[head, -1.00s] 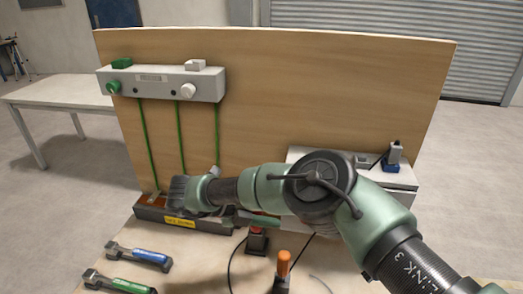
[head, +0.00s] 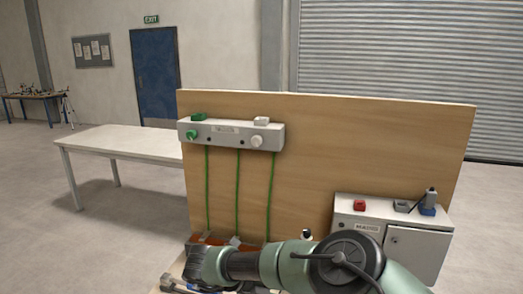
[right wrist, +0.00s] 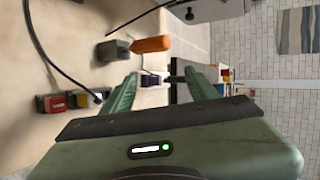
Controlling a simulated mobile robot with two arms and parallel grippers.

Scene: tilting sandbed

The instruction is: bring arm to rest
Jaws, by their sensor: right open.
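My right arm comes in from the lower right of the head view and reaches left in front of the wooden board (head: 330,160). Its gripper cannot be made out in that view. In the right wrist view my right gripper (right wrist: 161,78) shows two green fingers spread apart with nothing held between them. An orange-handled tool (right wrist: 151,44) lies beyond the fingertips. My left arm and gripper are not in view.
A grey box with knobs (head: 230,134) hangs on the board, green lines running down to red-brown trays partly behind my arm. A grey cabinet (head: 419,254) stands at right. A white table (head: 130,142) stands at left. Small coloured boxes (right wrist: 55,103) show in the wrist view.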

